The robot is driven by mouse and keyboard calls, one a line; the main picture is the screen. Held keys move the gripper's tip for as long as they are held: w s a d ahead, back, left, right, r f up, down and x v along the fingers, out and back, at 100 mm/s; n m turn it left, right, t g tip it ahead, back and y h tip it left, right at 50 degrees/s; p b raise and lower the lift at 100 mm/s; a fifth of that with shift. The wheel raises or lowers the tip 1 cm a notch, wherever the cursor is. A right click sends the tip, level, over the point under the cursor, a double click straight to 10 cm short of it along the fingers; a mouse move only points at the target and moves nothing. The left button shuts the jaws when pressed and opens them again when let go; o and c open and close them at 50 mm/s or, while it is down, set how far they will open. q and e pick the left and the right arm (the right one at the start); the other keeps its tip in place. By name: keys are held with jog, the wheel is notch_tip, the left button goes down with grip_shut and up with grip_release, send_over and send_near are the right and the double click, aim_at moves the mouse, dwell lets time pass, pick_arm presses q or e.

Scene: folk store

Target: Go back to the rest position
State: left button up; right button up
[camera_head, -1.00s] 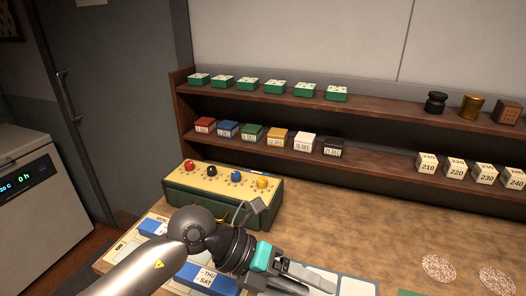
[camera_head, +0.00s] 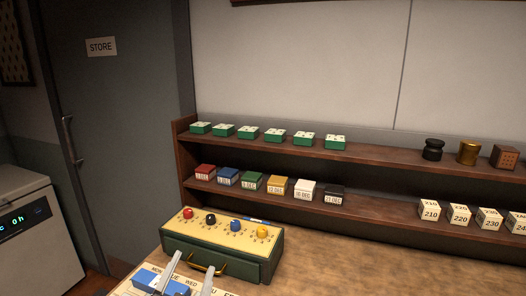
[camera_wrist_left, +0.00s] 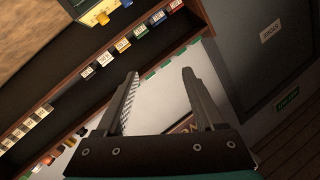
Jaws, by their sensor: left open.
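My left gripper (camera_head: 187,281) shows at the bottom edge of the head view, just its two grey fingers pointing up. They are in front of the blue block on the lettered calendar board (camera_head: 131,289). In the left wrist view the left gripper (camera_wrist_left: 160,75) is open, with nothing between its fingers. That view is tilted and shows the shelves at left and the door at right. My right gripper is not in view.
A green box with coloured knobs (camera_head: 222,247) stands on the table left of centre. Two wooden shelves (camera_head: 390,156) behind hold green tiles, dated blocks and numbered cubes. A white machine (camera_head: 30,235) and a grey STORE door (camera_head: 115,130) are at left. The table right of the box is clear.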

pick_arm(q)
jog(key=s+a+f+n+g+y, duration=0.1)
jog(key=s+a+f+n+g, duration=0.1)
jog(key=s+f+g, duration=0.3)
jog(key=s+a+f+n+g+y, duration=0.1)
jog(key=s+a+f+g, duration=0.15)
jog(key=f, duration=0.55)
jog(key=s+d+f+n+g+h, duration=0.1)
jog(key=s+f+g, duration=0.25)
jog(key=s, duration=0.35)
jog(key=s+f+g+h, duration=0.1)
jog(key=s+f+g, duration=0.25)
jog(key=s, duration=0.45)
notch_tip(320, 180, down, 24)
jog(key=b, duration=0.3)
jog(key=s+a+f+g+b, duration=0.2)
jog(key=s+f+b, duration=0.1)
jog(key=s+f, duration=1.3)
jog(key=shift+a+f, duration=0.25)
jog(key=shift+f, duration=0.4)
